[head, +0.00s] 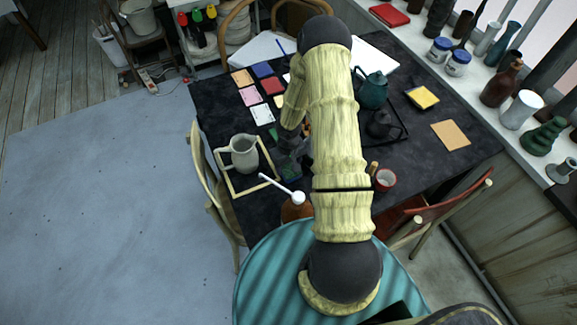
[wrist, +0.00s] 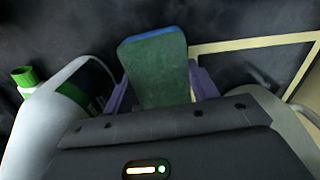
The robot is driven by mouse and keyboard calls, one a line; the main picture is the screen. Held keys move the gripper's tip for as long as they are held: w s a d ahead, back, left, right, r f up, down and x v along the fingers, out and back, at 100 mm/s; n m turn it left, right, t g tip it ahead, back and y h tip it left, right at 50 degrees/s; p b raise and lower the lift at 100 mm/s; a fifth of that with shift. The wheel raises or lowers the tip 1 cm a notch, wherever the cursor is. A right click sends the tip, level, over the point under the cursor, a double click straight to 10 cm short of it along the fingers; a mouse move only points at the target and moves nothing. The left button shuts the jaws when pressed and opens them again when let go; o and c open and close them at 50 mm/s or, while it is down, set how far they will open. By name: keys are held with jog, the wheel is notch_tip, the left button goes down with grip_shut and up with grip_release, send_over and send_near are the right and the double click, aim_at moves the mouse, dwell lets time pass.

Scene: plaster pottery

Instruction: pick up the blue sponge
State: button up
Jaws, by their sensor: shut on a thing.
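The blue sponge (wrist: 158,70) is between my gripper's two purple fingers in the wrist view. Its broad face toward the camera is dark green, and blue shows along its top edge. My gripper (wrist: 161,88) is shut on it, with a finger against each side. In the head view my gripper (head: 291,148) is over the dark table, left of my arm. The sponge (head: 289,170) is a small, dim blue-green patch below it there. I cannot tell whether the sponge touches the table.
A pale pitcher (head: 243,154) stands within a light wooden frame (head: 229,182) just left of my gripper; the frame (wrist: 250,44) also shows in the wrist view. A teal teapot (head: 372,90) stands right of my arm. Coloured tiles (head: 250,96) lie behind. A white-tipped stick (head: 282,188) is nearer.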

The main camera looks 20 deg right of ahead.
aim_at(288, 165)
notch_tip(288, 165, up, 10)
dwell(0.4)
jog(key=shift+f, duration=0.1)
